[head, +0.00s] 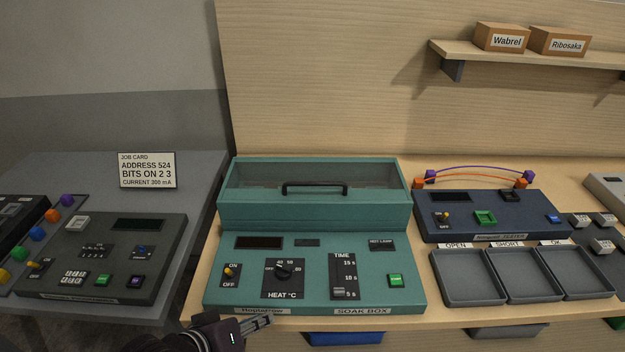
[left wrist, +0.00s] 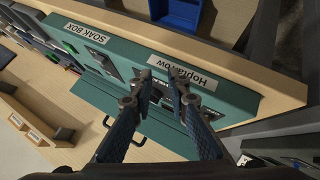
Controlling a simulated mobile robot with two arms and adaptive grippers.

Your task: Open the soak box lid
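The soak box (head: 315,240) is a teal console on the wooden bench, labelled SOAK BOX at its front edge. Its lid (head: 315,172) has a clear panel and is down, covering the raised rear part. A black bar handle (head: 314,186) runs along the lid. My right gripper is not in view.
A dark console (head: 105,255) and a job card (head: 147,170) are on the grey table at left. A blue tester (head: 490,215) and grey trays (head: 467,277) stand right of the soak box. A blue bin (head: 345,338) is below the bench edge. The space above the lid is clear.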

